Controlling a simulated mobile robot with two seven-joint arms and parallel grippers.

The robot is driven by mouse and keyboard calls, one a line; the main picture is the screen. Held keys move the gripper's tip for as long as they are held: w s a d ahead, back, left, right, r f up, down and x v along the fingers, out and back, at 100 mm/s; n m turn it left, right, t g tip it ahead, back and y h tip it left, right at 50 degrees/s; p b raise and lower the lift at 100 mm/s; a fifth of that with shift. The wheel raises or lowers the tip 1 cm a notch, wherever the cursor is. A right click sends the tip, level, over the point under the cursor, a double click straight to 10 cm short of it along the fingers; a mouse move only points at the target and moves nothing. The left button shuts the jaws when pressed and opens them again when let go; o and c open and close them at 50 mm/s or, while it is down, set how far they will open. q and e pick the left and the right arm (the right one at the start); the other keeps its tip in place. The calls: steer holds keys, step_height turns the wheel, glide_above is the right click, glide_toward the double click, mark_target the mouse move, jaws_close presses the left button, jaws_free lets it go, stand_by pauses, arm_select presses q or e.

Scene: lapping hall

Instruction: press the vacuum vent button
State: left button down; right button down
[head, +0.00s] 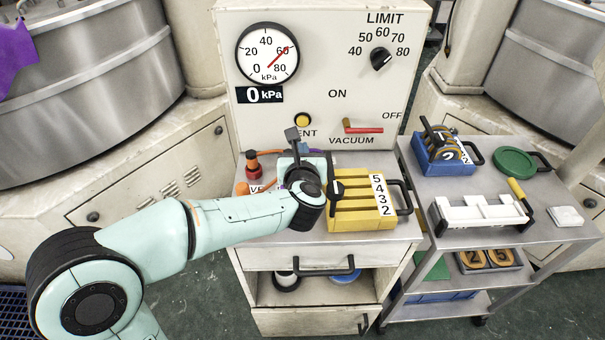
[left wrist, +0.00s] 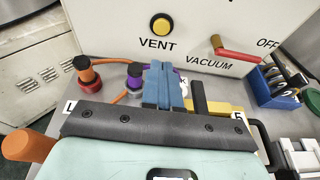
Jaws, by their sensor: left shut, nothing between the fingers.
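The vent button (head: 303,120) is a round yellow button in a dark ring on the cream panel. The arm partly covers its VENT label in the head view. In the left wrist view the button (left wrist: 160,25) and its whole label are clear, above and beyond the fingers. My left gripper (head: 299,146) is in front of the panel, just below the button in the picture. Its blue fingers (left wrist: 163,84) are shut together and empty, apart from the button in the left wrist view. My right gripper is not in view.
A red vacuum lever (head: 362,128) points towards OFF, right of the button. A dial gauge (head: 268,52) and limit knob (head: 381,59) are above. Orange-hosed fittings (left wrist: 88,75) and a yellow numbered block (head: 360,212) flank the gripper. A cart (head: 480,187) holds trays at right.

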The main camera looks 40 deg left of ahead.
arm_select(q)
steer(key=v, duration=0.9)
steer(key=shift+s+d, duration=0.25)
